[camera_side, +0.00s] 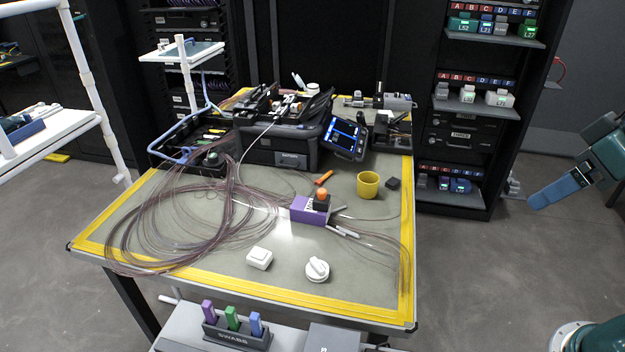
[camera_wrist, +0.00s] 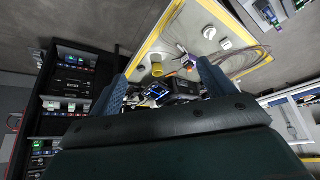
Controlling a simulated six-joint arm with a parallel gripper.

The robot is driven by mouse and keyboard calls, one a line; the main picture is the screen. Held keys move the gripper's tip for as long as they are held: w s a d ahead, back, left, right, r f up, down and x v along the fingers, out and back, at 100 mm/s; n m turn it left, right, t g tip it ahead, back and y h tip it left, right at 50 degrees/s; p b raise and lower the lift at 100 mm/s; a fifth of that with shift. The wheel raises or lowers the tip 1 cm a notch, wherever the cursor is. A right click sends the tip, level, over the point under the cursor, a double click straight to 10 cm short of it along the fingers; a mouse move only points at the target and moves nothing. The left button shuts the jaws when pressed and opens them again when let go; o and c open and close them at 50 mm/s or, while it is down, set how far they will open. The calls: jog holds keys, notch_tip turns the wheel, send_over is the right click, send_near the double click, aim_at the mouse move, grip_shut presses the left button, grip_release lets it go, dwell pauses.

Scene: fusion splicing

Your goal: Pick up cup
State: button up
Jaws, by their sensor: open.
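The yellow cup (camera_side: 368,185) stands upright on the right part of the grey table with a yellow border (camera_side: 207,284). It also shows small in the wrist view (camera_wrist: 157,70), far off between my two blue fingers. My gripper (camera_side: 545,197) is at the right edge of the side view, off the table's right side and well apart from the cup. In the wrist view my gripper (camera_wrist: 161,68) has its fingers spread wide with nothing between them.
A purple box (camera_side: 309,210) and coiled fibres (camera_side: 165,215) lie left of the cup. A small black block (camera_side: 393,183) is close to its right. The splicer with its screen (camera_side: 345,138) stands behind. A black rack (camera_side: 470,120) rises behind the table's right side.

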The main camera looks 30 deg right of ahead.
jog(key=w+d+m+g+h, duration=0.15)
jog(key=w+m, duration=0.25)
jog(key=w, duration=2)
jog(key=w+d+f+m, duration=0.1)
jog(key=w+f+m, duration=0.1)
jog(key=w+f, duration=0.7)
jog(key=w+d+f+m+h, duration=0.1)
jog(key=w+d+f+m, duration=0.1)
jog(key=w+f, duration=0.8)
jog(key=shift+f+g, duration=0.35)
jog(key=shift+f, duration=0.4)
jog(key=shift+h, duration=0.25)
send_over(366, 196)
jog(key=shift+w+d+f, duration=0.1)
jog(key=shift+w+f, duration=0.05)
jog(key=shift+f, duration=1.15)
jog(key=shift+w+d+f, duration=0.1)
jog(key=shift+d+f, duration=0.05)
jog(key=shift+f, duration=1.2)
jog(key=shift+w+d+f, duration=0.1)
jog(key=shift+w+f, duration=0.05)
jog(key=shift+f, duration=1.15)
jog(key=shift+f, duration=0.1)
